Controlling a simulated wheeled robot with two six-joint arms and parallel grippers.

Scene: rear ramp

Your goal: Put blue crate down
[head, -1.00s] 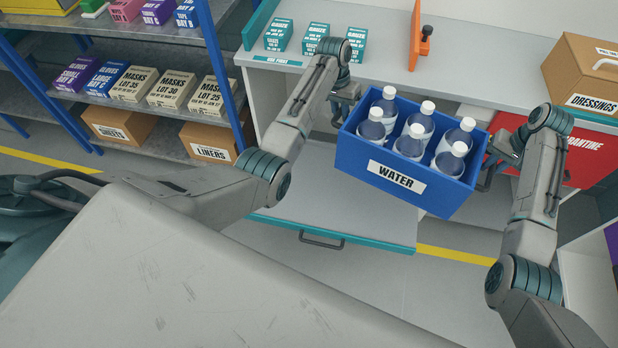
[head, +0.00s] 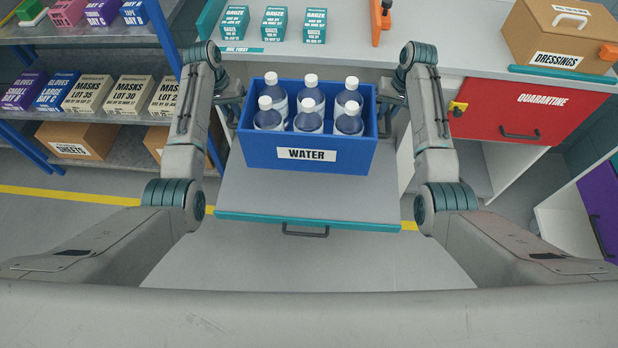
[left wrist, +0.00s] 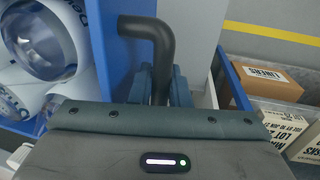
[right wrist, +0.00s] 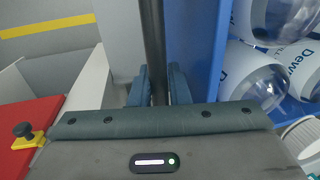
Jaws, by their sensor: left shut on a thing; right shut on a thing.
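The blue crate (head: 255,150) with a WATER label holds several capped water bottles (head: 311,95). It is level in the middle of the head view, between my two arms and over the pulled-out grey shelf (head: 300,203). A gap under it cannot be told. My left gripper (head: 232,103) is at the crate's left end; in the left wrist view its fingers (left wrist: 165,85) are shut on a dark handle (left wrist: 158,45). My right gripper (head: 384,100) is at the right end; in the right wrist view its fingers (right wrist: 158,85) are shut on the other dark handle (right wrist: 152,30).
Behind the crate is a counter (head: 350,45) with gauze boxes (head: 274,23) and an orange clamp (head: 381,20). A red QUARANTINE drawer (head: 515,110) is at right. A stocked shelf rack (head: 80,120) stands at left. Floor in front of the grey shelf is clear.

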